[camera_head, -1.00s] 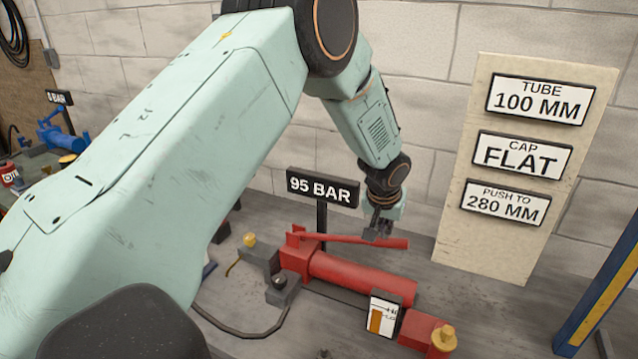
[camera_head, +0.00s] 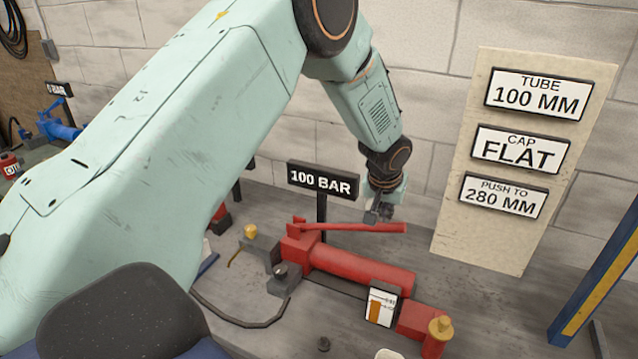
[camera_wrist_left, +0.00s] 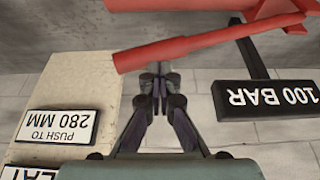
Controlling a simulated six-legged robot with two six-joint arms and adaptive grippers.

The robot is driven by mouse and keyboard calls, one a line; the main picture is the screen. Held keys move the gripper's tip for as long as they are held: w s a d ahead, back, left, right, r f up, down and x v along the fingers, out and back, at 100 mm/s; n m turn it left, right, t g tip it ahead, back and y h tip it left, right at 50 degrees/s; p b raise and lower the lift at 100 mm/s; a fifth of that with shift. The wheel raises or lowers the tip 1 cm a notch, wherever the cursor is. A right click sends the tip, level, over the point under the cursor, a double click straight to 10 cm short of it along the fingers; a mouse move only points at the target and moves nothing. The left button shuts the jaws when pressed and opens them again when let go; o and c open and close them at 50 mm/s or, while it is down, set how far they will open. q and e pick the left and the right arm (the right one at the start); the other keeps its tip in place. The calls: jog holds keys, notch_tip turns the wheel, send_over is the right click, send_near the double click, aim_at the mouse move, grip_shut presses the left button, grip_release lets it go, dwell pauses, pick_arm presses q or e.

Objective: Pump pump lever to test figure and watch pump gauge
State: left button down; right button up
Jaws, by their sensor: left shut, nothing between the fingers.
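The red pump lever (camera_head: 355,227) lies nearly level above the red pump cylinder (camera_head: 360,270) on the bench. The pump gauge sign (camera_head: 323,181) stands on a post behind the pump and reads 100 BAR. My left gripper (camera_head: 378,214) is shut and empty, just above the lever near its free right end. In the left wrist view the shut fingertips (camera_wrist_left: 160,85) are close to the lever (camera_wrist_left: 200,40); I cannot tell whether they touch it. The gauge sign shows upside down there (camera_wrist_left: 268,98). My right gripper is not in view.
A pale board (camera_head: 488,230) behind the bench carries signs reading TUBE 100 MM, CAP FLAT and PUSH TO 280 MM. A small white card with an orange bar (camera_head: 382,306) stands by the cylinder. A blue and yellow post (camera_head: 600,285) rises at the right.

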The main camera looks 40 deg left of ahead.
pick_arm(q)
notch_tip(320, 180, up, 5)
jog(key=p, duration=0.4)
dwell(0.7)
jog(key=shift+f, duration=0.1)
dwell(0.9)
